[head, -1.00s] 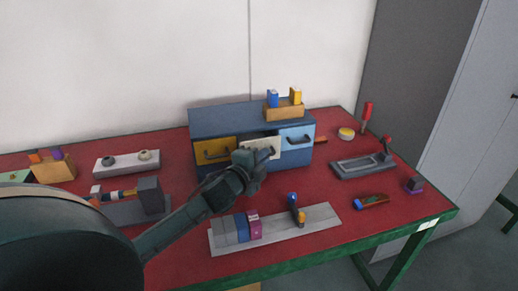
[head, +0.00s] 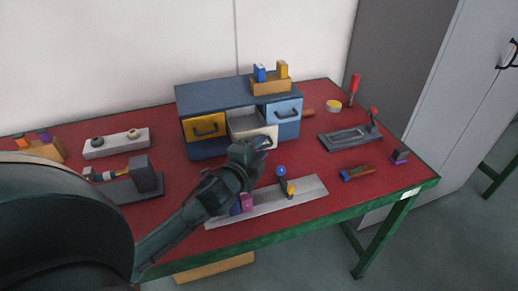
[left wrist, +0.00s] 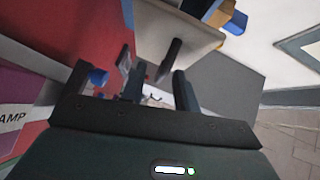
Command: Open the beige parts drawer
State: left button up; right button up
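The beige parts drawer (head: 271,130) is the middle drawer of the blue cabinet (head: 205,95). It stands well out of the cabinet, and its pale inside (head: 245,122) shows from above. My left gripper (head: 262,143) is at the front of this drawer and covers its handle in the head view. In the left wrist view the beige front (left wrist: 160,30) has a dark handle (left wrist: 170,60). The fingers (left wrist: 160,85) stand apart there, with the handle at or between them and a gap visible beside it. My right gripper is not in view.
A yellow drawer (head: 205,127) and a light blue drawer (head: 287,110) flank it, both shut. A wooden block (head: 270,86) with batteries-like blue and yellow pieces sits on top. A grey plate (head: 300,193) with parts lies in front.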

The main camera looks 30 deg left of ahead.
pick_arm(q)
jog(key=s+r+b, duration=0.1)
jog(key=s+r, duration=0.1)
jog(key=s, duration=1.1)
jog(key=shift+d, duration=0.45)
